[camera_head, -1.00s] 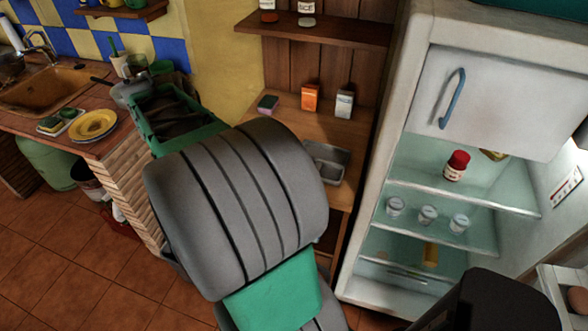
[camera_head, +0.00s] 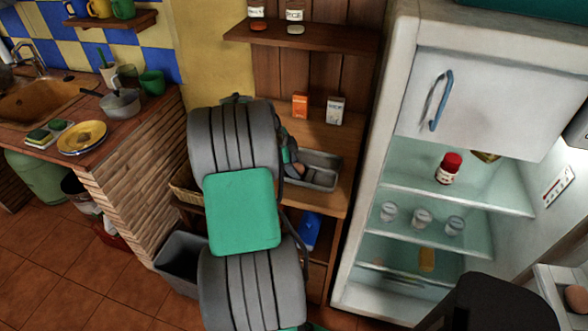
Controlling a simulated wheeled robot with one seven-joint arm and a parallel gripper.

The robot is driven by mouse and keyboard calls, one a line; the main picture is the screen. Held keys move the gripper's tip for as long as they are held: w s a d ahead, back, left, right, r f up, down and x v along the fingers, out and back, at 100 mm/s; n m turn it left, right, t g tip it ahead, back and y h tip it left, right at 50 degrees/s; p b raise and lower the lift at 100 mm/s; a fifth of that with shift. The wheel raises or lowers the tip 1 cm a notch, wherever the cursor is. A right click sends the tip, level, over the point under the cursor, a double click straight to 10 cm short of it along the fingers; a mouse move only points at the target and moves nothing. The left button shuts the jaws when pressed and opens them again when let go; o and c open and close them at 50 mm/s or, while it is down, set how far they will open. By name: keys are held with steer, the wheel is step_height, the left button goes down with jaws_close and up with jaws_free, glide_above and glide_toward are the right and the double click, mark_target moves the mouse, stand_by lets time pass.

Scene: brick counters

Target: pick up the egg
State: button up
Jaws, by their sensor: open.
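A small brown rounded thing (camera_head: 298,169), which looks like an egg, lies at the left end of the grey metal tray (camera_head: 325,183) on the wooden shelf unit. My gripper (camera_head: 292,163) is at that end of the tray, close beside the brown thing. My own arm hides most of it, and I cannot tell whether it touches. It is open. Another brown rounded thing (camera_head: 577,298) sits in the fridge door at the right edge, partly cut off; I cannot tell what it is.
An orange box (camera_head: 300,106) and a white box (camera_head: 335,110) stand behind the tray. The open fridge (camera_head: 390,190) stands close to its right. A brick counter (camera_head: 140,200) with a pan (camera_head: 120,102) and yellow plate (camera_head: 82,137) is at left. A grey bin (camera_head: 180,265) stands below.

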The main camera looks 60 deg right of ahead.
steer(key=shift+s+a+f, duration=0.15)
steer(key=shift+a+f, duration=0.05)
steer(key=shift+f, duration=0.25)
steer(key=c, duration=0.4)
steer(key=shift+r, duration=0.1)
